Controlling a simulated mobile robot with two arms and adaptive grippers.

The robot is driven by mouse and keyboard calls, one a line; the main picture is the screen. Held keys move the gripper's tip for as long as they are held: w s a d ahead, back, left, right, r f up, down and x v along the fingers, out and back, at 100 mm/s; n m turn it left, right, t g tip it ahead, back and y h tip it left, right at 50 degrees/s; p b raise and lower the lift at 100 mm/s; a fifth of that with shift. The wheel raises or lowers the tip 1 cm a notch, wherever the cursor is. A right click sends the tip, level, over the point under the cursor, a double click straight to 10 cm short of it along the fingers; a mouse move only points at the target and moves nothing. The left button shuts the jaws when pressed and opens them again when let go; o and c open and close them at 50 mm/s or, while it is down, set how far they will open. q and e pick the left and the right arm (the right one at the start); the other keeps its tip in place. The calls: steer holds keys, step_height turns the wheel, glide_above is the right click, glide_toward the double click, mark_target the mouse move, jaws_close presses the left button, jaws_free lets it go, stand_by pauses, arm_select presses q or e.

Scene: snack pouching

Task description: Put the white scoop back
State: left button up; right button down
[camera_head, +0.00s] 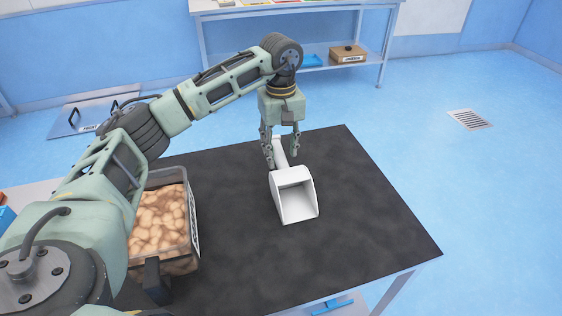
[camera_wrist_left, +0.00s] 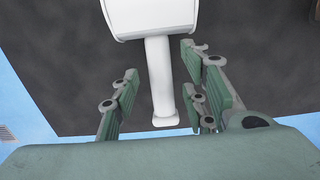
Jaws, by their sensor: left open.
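The white scoop (camera_head: 297,201) lies on the black tabletop (camera_head: 360,210), its open mouth toward the near side and its handle (camera_head: 279,153) toward the far edge. My left gripper (camera_head: 282,160) is open above the handle, with fingers on either side of it. In the left wrist view the scoop's handle (camera_wrist_left: 161,80) runs between the open fingers (camera_wrist_left: 160,95) with gaps on both sides. Contact with the scoop is not seen. My right gripper is not in view.
A clear bin (camera_head: 192,215) of light brown snacks stands on the left part of the table, partly behind my left arm. The tabletop right of the scoop is bare. A white bench (camera_head: 300,8) with a cardboard box (camera_head: 347,54) on its lower shelf stands at the back.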

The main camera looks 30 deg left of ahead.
arm_select(q)
step_height(320, 180, up, 7)
steer(key=shift+r, duration=0.1)
stand_by(0.3)
